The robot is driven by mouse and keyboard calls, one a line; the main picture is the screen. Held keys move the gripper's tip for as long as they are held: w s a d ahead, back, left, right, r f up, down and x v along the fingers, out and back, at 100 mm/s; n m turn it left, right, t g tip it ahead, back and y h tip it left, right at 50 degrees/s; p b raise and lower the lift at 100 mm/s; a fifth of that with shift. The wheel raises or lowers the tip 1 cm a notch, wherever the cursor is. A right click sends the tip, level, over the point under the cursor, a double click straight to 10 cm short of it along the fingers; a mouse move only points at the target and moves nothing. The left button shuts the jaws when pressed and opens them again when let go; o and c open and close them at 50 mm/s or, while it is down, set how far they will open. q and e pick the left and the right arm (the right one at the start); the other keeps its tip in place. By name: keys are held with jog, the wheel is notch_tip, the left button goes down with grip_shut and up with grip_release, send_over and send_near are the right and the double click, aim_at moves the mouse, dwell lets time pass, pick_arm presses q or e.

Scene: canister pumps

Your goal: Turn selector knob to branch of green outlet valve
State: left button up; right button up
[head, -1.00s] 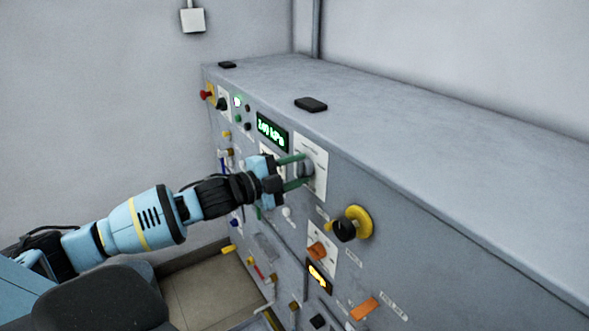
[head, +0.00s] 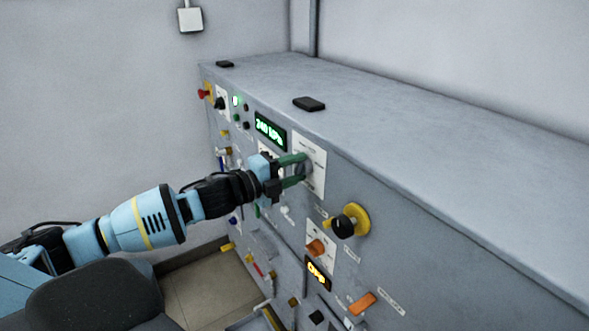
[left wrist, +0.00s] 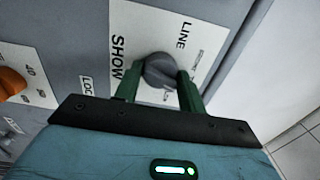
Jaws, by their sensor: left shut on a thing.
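The grey round selector knob (left wrist: 160,70) sits on a white plate (left wrist: 196,58) lettered "SHOW" and "LINE". My left gripper (head: 300,167) reaches the panel front from the left. In the left wrist view its two green fingers (left wrist: 160,84) are shut on the knob, one on each side. In the head view the fingers and gripper hide most of the knob. The knob's pointer direction is hard to make out. I cannot pick out the green outlet valve surely. My right gripper is not in view.
A green lit display (head: 270,130) is left of the plate. A black knob on a yellow disc (head: 356,219), orange knob (head: 316,247) and orange lever (head: 362,304) lie to the lower right. The cabinet top (head: 430,145) is mostly clear, with a black block (head: 309,103).

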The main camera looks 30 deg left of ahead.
pick_arm(q)
jog(key=o, duration=0.9)
jog(key=shift+o, duration=0.2)
jog(key=shift+s, duration=0.15)
jog(key=shift+v, duration=3.8)
